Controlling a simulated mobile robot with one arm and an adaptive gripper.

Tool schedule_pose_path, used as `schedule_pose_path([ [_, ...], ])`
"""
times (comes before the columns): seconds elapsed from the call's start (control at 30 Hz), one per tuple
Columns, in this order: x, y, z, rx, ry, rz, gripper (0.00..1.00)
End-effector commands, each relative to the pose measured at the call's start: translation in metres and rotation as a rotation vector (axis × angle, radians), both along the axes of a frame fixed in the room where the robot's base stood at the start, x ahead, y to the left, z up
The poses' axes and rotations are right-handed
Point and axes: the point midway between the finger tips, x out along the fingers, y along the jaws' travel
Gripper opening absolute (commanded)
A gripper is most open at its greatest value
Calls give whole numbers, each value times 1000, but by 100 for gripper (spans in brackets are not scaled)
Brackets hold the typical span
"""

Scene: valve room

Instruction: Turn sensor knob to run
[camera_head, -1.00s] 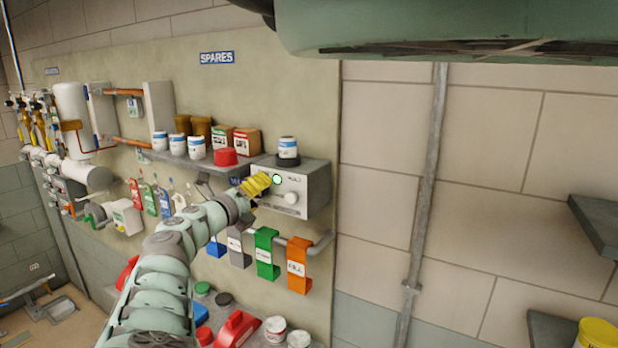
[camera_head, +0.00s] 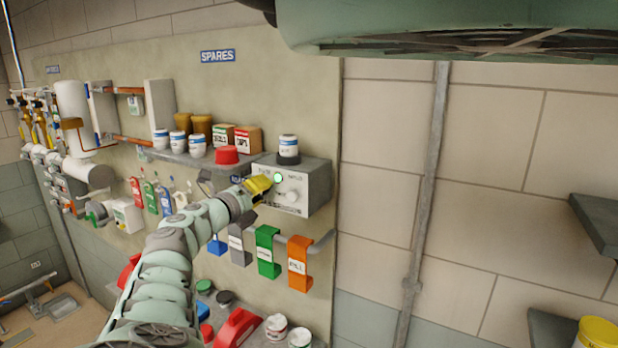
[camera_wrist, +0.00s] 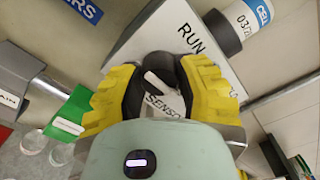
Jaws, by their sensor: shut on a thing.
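The grey sensor box (camera_head: 319,190) is mounted on the wall below the SPARES sign, with a lit green lamp (camera_head: 278,177) on its pale front. My gripper (camera_head: 268,188) is at the left part of this front. In the wrist view its yellow fingers with dark pads (camera_wrist: 160,92) are closed around the sensor knob (camera_wrist: 157,83), of which a pale bar shows between them. The RUN label (camera_wrist: 192,38) is beyond the fingers, and a SENSOR label (camera_wrist: 164,107) is partly covered.
A white and dark canister (camera_head: 288,150) stands on the box. A shelf to the left holds jars, cartons and a red cap (camera_head: 227,154). Green (camera_head: 266,252) and orange (camera_head: 299,264) tags hang on a rail below. The wall to the right is mostly clear.

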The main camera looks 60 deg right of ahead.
Motion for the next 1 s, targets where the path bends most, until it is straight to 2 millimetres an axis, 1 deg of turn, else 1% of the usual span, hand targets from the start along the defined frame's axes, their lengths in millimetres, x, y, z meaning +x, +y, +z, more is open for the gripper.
schedule_pose_path([
  [0.03,0,0,0,0,0,0,8],
  [0.1,0,0,0,1,0,-1,1],
  [0.13,0,0,0,1,0,-1,0],
  [0.47,-1,0,1,-3,47,-2,0],
  [0.67,0,0,3,-11,164,-1,0],
  [1.0,-1,-1,5,-36,471,-3,0],
])
